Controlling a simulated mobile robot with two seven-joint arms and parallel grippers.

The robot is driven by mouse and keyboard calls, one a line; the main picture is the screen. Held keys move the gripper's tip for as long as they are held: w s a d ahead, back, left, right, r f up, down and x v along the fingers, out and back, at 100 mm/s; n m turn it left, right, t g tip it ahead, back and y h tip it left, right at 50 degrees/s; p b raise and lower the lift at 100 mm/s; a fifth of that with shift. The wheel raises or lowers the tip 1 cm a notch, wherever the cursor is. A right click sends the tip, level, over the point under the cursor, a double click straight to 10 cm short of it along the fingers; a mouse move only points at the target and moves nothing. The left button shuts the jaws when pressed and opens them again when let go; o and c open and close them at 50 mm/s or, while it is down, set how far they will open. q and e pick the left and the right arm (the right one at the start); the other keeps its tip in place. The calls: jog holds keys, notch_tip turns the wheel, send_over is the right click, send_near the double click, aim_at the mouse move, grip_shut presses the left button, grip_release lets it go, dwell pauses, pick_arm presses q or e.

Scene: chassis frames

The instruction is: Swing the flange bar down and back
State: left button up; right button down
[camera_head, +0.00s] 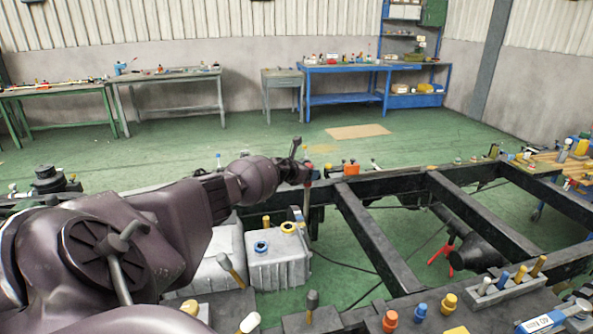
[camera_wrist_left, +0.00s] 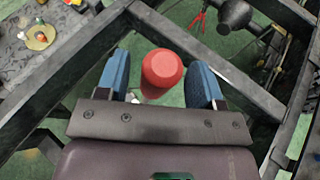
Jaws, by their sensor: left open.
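My left gripper (camera_head: 300,163) reaches the bar from the left and is open around the red end; the lower rod is mostly hidden in the wrist view. My right gripper is in neither view.
Black chassis rails (camera_head: 370,232) and cross members spread to the right, with open floor between them. A grey tank (camera_head: 280,265) stands below my left arm. Workbenches (camera_head: 340,84) line the far wall.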

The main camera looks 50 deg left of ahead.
pick_arm(q)
jog(key=p+v, duration=0.4)
jog(key=v, duration=0.6)
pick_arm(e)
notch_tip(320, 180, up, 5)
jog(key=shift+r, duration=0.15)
pick_arm(q)
jog(key=shift+s, duration=0.1)
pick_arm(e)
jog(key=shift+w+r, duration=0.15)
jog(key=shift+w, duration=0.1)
